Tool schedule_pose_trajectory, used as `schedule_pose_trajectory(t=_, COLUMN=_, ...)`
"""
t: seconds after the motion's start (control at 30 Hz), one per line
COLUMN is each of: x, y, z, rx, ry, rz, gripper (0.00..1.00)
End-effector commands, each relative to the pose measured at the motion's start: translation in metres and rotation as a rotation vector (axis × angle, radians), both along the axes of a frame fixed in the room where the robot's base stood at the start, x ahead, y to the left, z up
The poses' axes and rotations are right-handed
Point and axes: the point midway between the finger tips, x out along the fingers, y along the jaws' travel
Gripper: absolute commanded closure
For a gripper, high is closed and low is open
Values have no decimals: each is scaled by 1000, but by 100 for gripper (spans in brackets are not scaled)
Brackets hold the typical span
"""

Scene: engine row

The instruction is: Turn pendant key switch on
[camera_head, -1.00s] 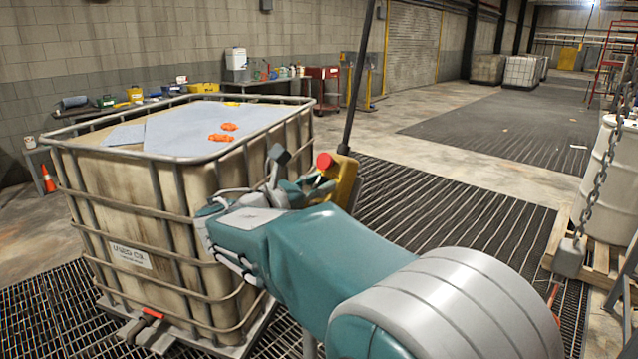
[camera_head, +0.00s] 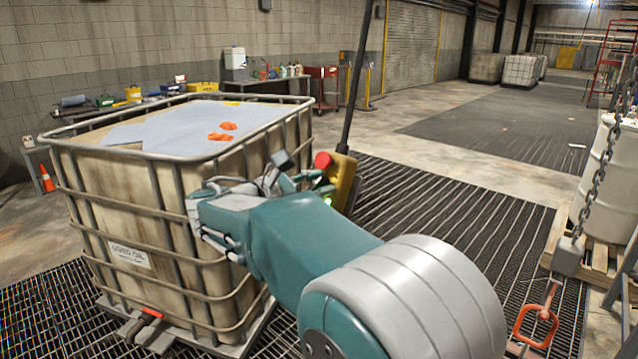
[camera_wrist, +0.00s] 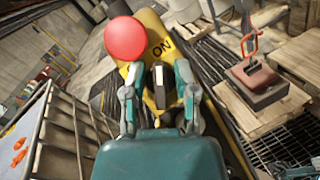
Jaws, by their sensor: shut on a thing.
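The yellow pendant (camera_head: 343,184) hangs on a dark cable to the right of the caged tank, partly hidden by my arm in the head view. Its red mushroom button (camera_head: 323,160) faces me, and a small green light shows below it. In the wrist view the pendant (camera_wrist: 172,42) has the red button (camera_wrist: 125,40) at upper left and an "ON" mark. The dark key switch (camera_wrist: 158,78) lies below that mark. My gripper (camera_wrist: 159,112) is shut on the key switch, its teal fingers on either side of it.
A caged tank (camera_head: 165,178) with grey pads and orange pieces on top stands close at the left. A chain with a block (camera_head: 568,257) hangs at the right, above a red-handled item (camera_head: 538,318). Grated floor lies between.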

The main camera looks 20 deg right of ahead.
Motion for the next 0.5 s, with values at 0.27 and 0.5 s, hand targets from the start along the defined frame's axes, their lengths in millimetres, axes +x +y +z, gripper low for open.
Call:
schedule_pose_trajectory(t=0.27, x=1, y=1, z=-5, rx=4, ry=11, rz=2, gripper=51)
schedule_pose_trajectory(t=0.5, x=0, y=1, z=-2, rx=3, ry=6, rz=1, gripper=51)
